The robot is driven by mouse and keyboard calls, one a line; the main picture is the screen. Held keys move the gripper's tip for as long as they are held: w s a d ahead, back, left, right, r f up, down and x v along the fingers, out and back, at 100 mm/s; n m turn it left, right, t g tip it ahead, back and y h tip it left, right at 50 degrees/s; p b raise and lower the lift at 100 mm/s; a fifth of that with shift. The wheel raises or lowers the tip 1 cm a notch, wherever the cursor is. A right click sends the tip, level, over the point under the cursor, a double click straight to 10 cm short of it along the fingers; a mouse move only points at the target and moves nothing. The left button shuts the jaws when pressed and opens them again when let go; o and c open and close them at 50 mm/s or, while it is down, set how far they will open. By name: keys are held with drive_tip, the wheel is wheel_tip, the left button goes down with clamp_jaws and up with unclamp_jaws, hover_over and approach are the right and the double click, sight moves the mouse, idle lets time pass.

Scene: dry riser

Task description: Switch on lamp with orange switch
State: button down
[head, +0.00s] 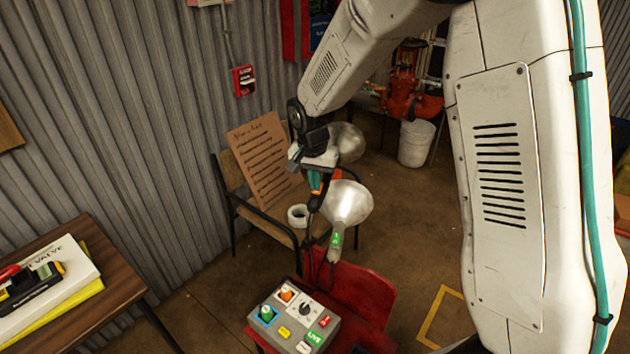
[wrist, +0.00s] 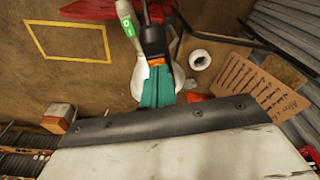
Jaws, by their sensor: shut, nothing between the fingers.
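A lamp with a silver bowl-shaped shade (head: 348,143) is partly behind my wrist in the head view. An orange part (head: 338,181) below it looks like its switch, but I cannot see it clearly. In the wrist view a bit of orange (wrist: 196,97) shows beside my fingers. A second lamp (head: 347,203) has a handle with a green switch (head: 336,241), also visible in the wrist view (wrist: 126,22). My gripper (head: 314,204), with teal and orange parts and black tips (wrist: 153,42), is shut and empty. It is beside the lamps; contact cannot be told.
A control box (head: 280,334) with several coloured buttons and knobs stands at a red chair (head: 362,290). A wooden chair (head: 237,180) holds a written board (head: 262,160) and a white tape roll (head: 298,215). A table (head: 112,262) is at left. Open floor lies behind, near a white bucket (head: 416,144).

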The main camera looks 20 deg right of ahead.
wheel_tip(320, 180, up, 14)
drive_tip(key=s+a, duration=0.1)
drive_tip(key=s, duration=0.1)
drive_tip(key=shift+a+f, duration=0.2)
drive_tip(key=shift+f, duration=0.05)
drive_tip(key=shift+w+d+r+t, duration=0.15)
drive_tip(key=shift+w+d+t, duration=0.15)
drive_tip(key=shift+w+d, duration=0.2)
drive_tip(key=f, duration=0.4)
drive_tip(key=w+d+f, duration=0.1)
drive_tip(key=f, duration=0.4)
drive_tip(key=w+f, duration=0.1)
drive_tip(key=f, duration=0.3)
drive_tip(key=shift+w+d+f, duration=0.1)
drive_tip(key=shift+d+f, duration=0.15)
drive_tip(key=shift+f, duration=0.15)
drive_tip(key=shift+a, duration=0.1)
